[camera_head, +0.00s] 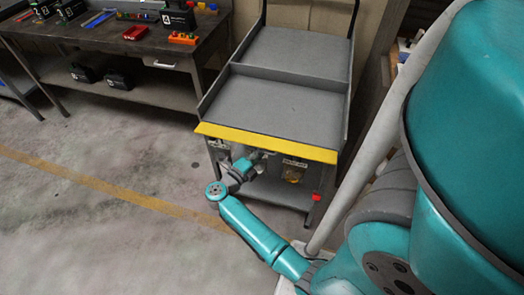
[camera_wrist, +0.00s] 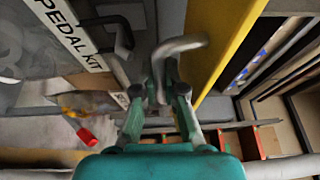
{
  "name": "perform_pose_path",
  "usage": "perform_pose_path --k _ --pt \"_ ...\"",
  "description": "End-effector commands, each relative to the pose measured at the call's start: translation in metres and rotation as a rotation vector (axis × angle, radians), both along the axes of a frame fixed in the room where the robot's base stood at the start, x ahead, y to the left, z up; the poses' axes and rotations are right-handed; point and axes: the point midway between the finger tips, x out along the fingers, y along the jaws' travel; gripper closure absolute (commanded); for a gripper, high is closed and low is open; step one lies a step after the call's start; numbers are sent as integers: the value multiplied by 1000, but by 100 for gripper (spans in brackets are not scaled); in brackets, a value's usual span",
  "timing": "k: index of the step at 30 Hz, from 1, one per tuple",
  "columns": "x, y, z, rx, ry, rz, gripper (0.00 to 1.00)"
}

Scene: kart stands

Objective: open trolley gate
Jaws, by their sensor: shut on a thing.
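The trolley (camera_head: 285,90) is a grey two-part tray with a yellow front edge (camera_head: 265,142), which I take to be the gate's top edge. In the wrist view the yellow edge (camera_wrist: 222,40) runs along the right of my fingers. A bent grey handle (camera_wrist: 182,46) lies beside it. My gripper (camera_wrist: 160,82) is shut on this handle. In the head view my gripper (camera_head: 260,157) is just under the yellow edge, small and partly hidden. The gate stands closed against the tray front, as far as I can tell.
A "PEDAL KIT" label (camera_wrist: 68,28) and a dark bracket (camera_wrist: 112,30) are close on the left. A red piece (camera_head: 316,197) is at the trolley's lower right. A workbench (camera_head: 110,50) with tools stands at the left. The floor left of the trolley is clear.

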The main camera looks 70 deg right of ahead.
Motion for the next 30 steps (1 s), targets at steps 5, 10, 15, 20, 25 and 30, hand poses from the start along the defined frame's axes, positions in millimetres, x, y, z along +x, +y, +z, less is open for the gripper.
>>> perform_pose_path --k 5,10,15,20,25,30 --pt "0 2 3 56 4 2 100" --pt "0 2 3 58 5 2 100" --pt "0 2 3 58 5 2 80" --pt "0 2 3 58 5 2 80" --pt "1 3 3 58 5 2 80" --pt "6 16 3 58 6 5 80"
